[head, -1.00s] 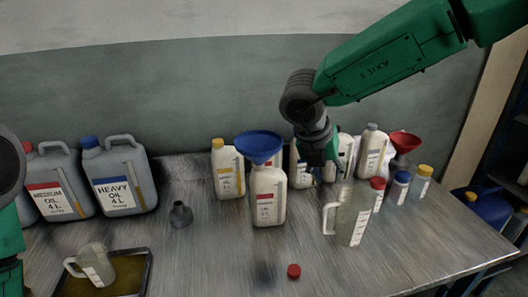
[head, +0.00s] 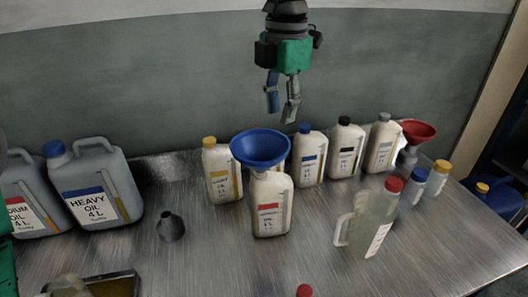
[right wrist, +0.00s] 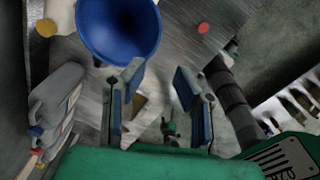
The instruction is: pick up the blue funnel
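The blue funnel (head: 260,147) sits upright in the mouth of a white bottle with a red label (head: 271,205) in the head view; its spout is hidden. My right gripper (head: 282,106) hangs above and a little right of the funnel, fingers pointing down, apart from it. In the right wrist view the fingers (right wrist: 158,72) are spread with nothing between them. The funnel's bowl (right wrist: 118,28) shows there beyond and left of the fingertips. Only a green piece of my left arm shows at the head view's left edge; its gripper is out of view.
Several white bottles, including a yellow-capped one (head: 221,170) and a blue-capped one (head: 309,156), flank the funnel. A clear jug (head: 372,225) stands right, a red funnel (head: 417,131) behind it. A grey nozzle (head: 171,226) and heavy oil can (head: 97,190) are left. The front middle is mostly clear.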

